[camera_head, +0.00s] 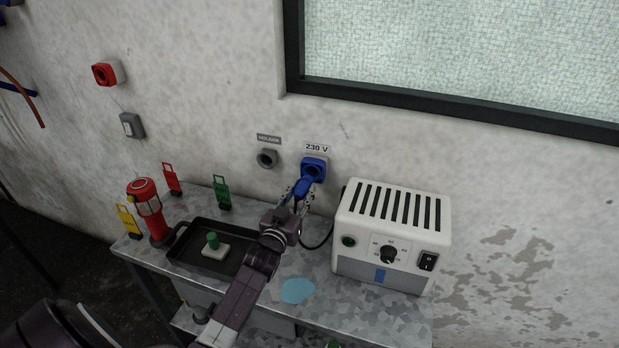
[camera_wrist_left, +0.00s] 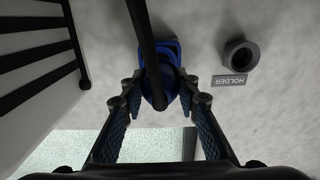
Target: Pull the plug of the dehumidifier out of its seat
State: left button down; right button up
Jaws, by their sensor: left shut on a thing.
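The white dehumidifier (camera_head: 390,235) stands on the right of the metal table, with dark slots on top and a knob and switch in front. A blue 230 V socket (camera_head: 314,167) is on the wall left of it. The blue plug (camera_head: 303,187) is at this socket, and a black cable (camera_head: 327,238) runs down from it. My left gripper (camera_head: 300,196) is shut on the plug. In the left wrist view the fingers are on both sides of the plug (camera_wrist_left: 160,85), and the cable crosses in front of it. I cannot tell how deep the plug sits. My right gripper is not in view.
A grey round holder (camera_head: 267,158) is on the wall left of the socket. A black tray (camera_head: 210,262) with a green-topped button, a red lantern (camera_head: 151,210) and coloured tags stand on the table (camera_head: 320,315). A window is above.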

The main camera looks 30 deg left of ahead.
aim_at(298, 198)
pick_arm(q)
jog(key=shift+p+v, duration=0.8)
jog(key=shift+v, duration=0.4)
jog(key=shift+p+v, duration=0.6)
jog(key=shift+v, duration=0.7)
jog(key=shift+s+r, duration=0.1)
